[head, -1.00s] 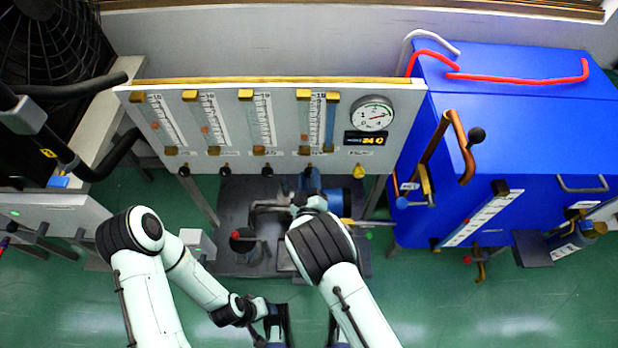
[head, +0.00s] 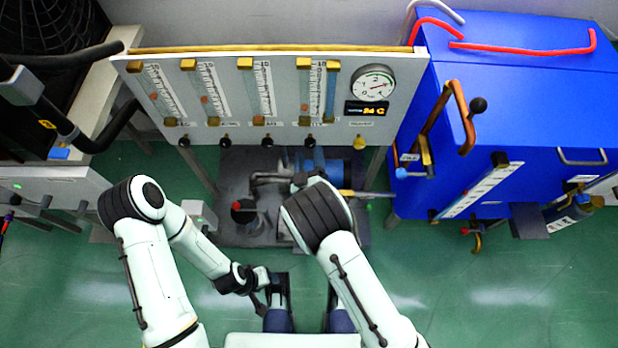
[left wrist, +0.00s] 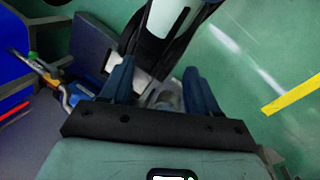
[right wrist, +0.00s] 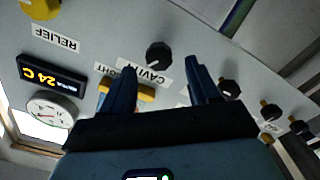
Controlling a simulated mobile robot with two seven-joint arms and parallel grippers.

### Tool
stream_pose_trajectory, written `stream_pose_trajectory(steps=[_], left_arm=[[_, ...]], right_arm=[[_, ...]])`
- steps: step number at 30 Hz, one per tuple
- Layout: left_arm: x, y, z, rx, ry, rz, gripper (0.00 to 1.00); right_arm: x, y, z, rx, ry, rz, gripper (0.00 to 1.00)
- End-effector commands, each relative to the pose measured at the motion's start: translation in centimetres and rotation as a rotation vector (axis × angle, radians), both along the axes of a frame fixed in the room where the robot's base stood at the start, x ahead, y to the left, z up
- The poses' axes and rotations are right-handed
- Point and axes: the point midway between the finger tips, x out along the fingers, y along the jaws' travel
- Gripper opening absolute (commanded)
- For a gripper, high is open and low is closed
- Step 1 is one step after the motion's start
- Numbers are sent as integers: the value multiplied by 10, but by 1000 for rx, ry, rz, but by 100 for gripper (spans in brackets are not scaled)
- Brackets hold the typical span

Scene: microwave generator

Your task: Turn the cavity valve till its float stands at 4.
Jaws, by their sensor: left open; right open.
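The cavity valve is a black knob (right wrist: 159,55) on the panel. Its partly covered label (right wrist: 145,72) begins "CAVI" in the right wrist view. In the head view I take it for the knob (head: 310,140) left of the yellow relief knob. My right gripper (right wrist: 160,66) is open, its fingers either side of the knob in that picture; contact cannot be told. The gauge tube (head: 305,92) above has a scale, but its float reading is too small to tell. My left gripper (left wrist: 156,68) is open and empty, low and away from the panel.
The yellow relief knob (head: 359,142), round dial (head: 373,83) and 24 C display (head: 367,108) are at the panel's right. Other black knobs (head: 267,141) line its lower edge. A blue cabinet (head: 520,110) stands right. Pump equipment (head: 245,210) is below. Green floor (head: 500,290) is open front right.

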Motion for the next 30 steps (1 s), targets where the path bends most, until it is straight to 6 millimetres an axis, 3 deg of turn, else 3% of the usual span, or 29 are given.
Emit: stream_pose_trajectory(steps=[6,13,19,30], left_arm=[[-9,-4,8,-11,24,-11,61],[-14,-6,11,-18,37,-16,61],[-15,-7,12,-19,40,-17,61],[-15,-7,12,-19,40,-17,61]], right_arm=[[-52,0,1,-3,3,1,61],[-92,0,-1,-1,4,1,61],[-106,0,0,-2,1,-1,61],[-106,0,0,-1,0,-1,61]])
